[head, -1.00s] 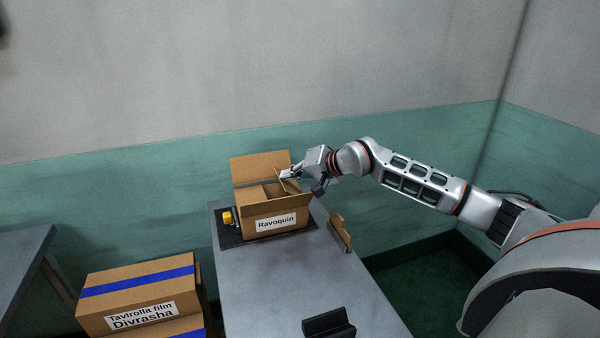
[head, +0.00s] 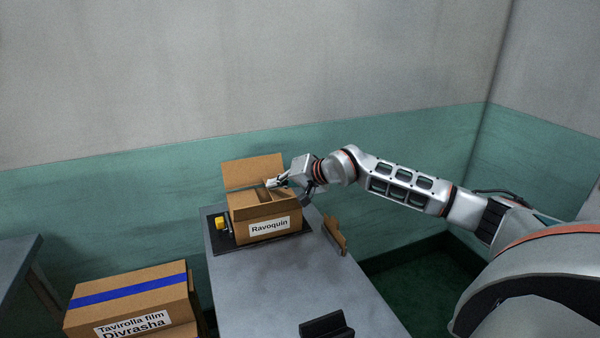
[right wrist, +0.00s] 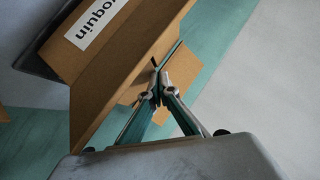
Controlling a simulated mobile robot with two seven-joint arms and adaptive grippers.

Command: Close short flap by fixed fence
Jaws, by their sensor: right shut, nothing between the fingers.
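The open cardboard box labelled Ravoquin (head: 264,210) stands on a dark plate at the far end of the table. Its long back flap (head: 252,171) stands up. In the head view, my right gripper (head: 271,183) is shut and empty over the box's right end, by the short flap there. That flap looks tilted inward and is partly hidden by the gripper. In the right wrist view, the shut fingertips (right wrist: 157,77) are at a cardboard edge of the box (right wrist: 115,65). Contact is hard to tell. I cannot make out the fixed fence clearly. My left gripper is out of view.
A yellow block (head: 220,223) sits left of the box on the dark plate (head: 290,243). A brown bracket-like piece (head: 335,236) is at the table's right edge, and a black holder (head: 327,325) at the near end. The middle table (head: 260,290) is clear. Cartons (head: 130,290) stand left.

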